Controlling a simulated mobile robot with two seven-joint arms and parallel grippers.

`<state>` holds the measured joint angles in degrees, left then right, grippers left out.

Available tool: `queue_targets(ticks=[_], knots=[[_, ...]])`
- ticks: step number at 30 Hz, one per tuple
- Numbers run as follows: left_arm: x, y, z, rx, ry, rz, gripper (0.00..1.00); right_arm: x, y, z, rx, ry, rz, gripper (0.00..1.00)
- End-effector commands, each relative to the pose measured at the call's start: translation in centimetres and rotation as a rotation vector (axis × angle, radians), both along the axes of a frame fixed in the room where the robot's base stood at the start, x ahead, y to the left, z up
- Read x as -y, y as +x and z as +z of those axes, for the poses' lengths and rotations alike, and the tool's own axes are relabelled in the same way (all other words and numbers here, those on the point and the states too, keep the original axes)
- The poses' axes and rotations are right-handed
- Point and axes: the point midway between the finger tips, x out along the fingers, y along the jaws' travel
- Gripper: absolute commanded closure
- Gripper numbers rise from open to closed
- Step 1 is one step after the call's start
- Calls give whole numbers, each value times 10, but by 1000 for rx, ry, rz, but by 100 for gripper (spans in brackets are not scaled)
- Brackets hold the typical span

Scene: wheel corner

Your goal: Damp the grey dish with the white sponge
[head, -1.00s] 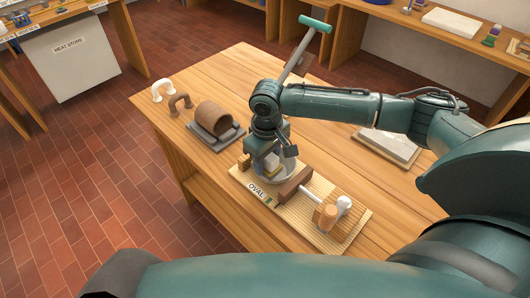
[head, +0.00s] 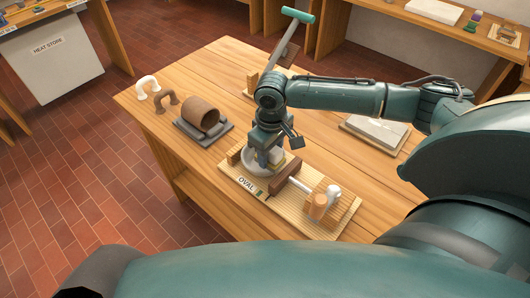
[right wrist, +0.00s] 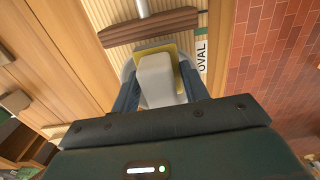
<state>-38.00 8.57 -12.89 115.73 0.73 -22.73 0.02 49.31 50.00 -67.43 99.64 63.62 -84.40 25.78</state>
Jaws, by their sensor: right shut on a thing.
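My right gripper (head: 268,158) points down over the board marked OVAL (head: 318,222). In the right wrist view its fingers (right wrist: 158,88) are shut on a pale white block (right wrist: 155,72), which looks like the white sponge; a yellow layer (right wrist: 172,49) shows at its far side. The grey dish (head: 251,166) sits at the left end of the board, partly hidden by the gripper. Its rim shows beside the fingers in the right wrist view (right wrist: 127,70). The sponge is over the dish; whether they touch I cannot tell. My left gripper is not in view.
A brown cylinder (head: 201,117) rests on a grey base at left. A pale slab (head: 375,133) lies behind right.

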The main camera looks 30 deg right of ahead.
Motion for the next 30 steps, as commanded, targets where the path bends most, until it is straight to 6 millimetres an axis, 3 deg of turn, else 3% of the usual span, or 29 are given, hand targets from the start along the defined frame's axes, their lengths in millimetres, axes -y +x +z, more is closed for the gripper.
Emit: queue_targets(ticks=[8, 19, 30], knots=[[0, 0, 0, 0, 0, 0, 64, 9, 0, -1, -4, -5, -2, 74], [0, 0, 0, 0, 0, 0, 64, 23, 14, 2, -1, -3, -2, 74], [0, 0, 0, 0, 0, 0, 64, 24, 30, 1, 0, -1, -1, 74]])
